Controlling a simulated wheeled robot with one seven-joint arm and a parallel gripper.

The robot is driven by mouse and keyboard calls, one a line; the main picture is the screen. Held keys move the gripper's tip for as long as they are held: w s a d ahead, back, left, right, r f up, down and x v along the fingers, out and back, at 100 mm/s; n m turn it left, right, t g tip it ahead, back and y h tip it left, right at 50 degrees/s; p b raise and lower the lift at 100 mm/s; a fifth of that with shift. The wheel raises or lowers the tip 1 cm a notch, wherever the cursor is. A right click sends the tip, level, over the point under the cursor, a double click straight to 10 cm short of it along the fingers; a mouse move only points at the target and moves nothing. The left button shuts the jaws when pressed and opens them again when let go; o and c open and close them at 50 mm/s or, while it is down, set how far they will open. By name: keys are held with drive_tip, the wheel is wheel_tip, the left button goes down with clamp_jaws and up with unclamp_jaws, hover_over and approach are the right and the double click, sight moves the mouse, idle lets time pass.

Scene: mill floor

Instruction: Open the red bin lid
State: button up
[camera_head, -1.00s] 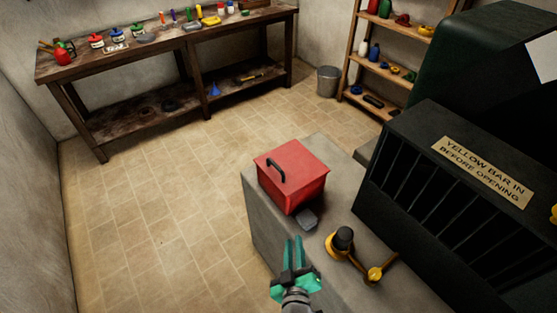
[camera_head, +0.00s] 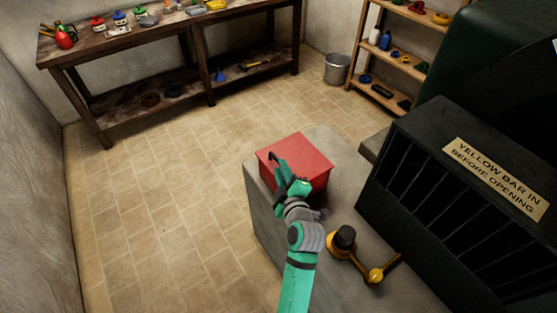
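The red bin (camera_head: 309,156) stands on a grey concrete block. Its red lid is flat on top and looks closed. The dark lid handle (camera_head: 273,158) is near the lid's left side, partly hidden by my gripper. My green gripper (camera_head: 281,168) is over the lid's left part, its fingertips at or very near the handle. I cannot tell whether the fingers are shut on the handle.
The grey block (camera_head: 335,142) also carries a yellow lever with a black knob (camera_head: 344,237). A black barred guard (camera_head: 450,185) with a sign stands at right. A workbench (camera_head: 150,45), shelf (camera_head: 397,60) and metal bucket (camera_head: 337,69) are behind. Open tiled floor lies left.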

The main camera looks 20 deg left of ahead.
drive_tip(key=shift+x, duration=2.7)
drive_tip(key=shift+c, duration=0.4)
clamp_jaws()
